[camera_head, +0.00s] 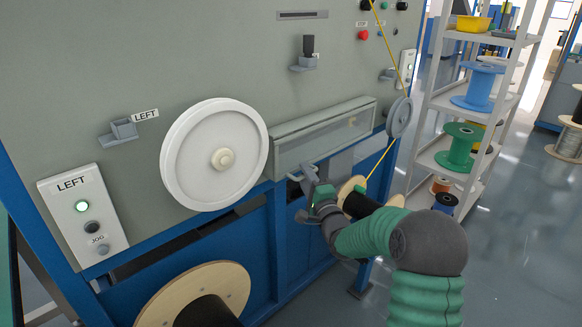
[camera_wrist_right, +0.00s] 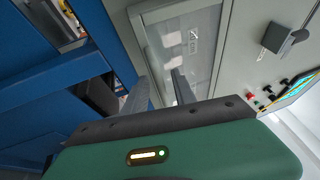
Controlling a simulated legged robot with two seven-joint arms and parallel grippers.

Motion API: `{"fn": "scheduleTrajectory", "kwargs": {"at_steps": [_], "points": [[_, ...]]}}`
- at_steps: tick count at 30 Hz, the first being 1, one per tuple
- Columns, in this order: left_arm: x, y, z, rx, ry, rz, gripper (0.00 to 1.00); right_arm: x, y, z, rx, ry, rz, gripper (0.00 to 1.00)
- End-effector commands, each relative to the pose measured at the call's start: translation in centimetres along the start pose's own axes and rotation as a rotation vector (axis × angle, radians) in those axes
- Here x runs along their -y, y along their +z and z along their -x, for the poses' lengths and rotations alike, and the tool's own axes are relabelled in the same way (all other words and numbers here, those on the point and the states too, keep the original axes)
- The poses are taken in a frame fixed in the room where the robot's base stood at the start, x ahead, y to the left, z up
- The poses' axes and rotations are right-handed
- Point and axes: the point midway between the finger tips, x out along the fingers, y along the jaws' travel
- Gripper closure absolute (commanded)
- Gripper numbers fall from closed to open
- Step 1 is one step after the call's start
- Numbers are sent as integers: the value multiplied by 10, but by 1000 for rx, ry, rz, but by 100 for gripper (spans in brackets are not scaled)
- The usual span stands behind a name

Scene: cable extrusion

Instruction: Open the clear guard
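The clear guard (camera_head: 325,132) is a long, see-through cover in a pale frame on the grey machine front, right of the white wheel. It appears closed. A pale curved handle (camera_head: 300,174) shows at its lower left edge. My right gripper (camera_head: 308,178) is just below the guard, close to this handle; I cannot tell whether they touch. In the right wrist view the two dark fingers (camera_wrist_right: 159,82) are apart with nothing seen held between them. The guard (camera_wrist_right: 190,45) lies beyond them there. My left gripper is not in view.
The large white wheel (camera_head: 190,150) stands out left of the guard. A small grey pulley (camera_head: 399,117) with a yellow cable (camera_head: 388,40) is at its right. A blue frame (camera_head: 290,240) and wooden-flanged spool (camera_head: 225,283) are below. A shelf of spools (camera_head: 510,95) stands right.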

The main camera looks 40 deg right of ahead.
Motion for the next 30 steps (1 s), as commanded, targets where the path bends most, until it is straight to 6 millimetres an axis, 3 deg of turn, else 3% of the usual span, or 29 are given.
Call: {"fn": "scheduleTrajectory", "kwargs": {"at_steps": [9, 17, 30], "points": [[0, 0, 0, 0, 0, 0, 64, 0, -4, 1, -3, 2, 0, 68], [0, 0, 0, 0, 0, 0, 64, 0, -3, 1, -2, 2, 1, 100], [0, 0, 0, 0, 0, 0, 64, -3, -3, 1, -1, 7, -1, 100]]}}
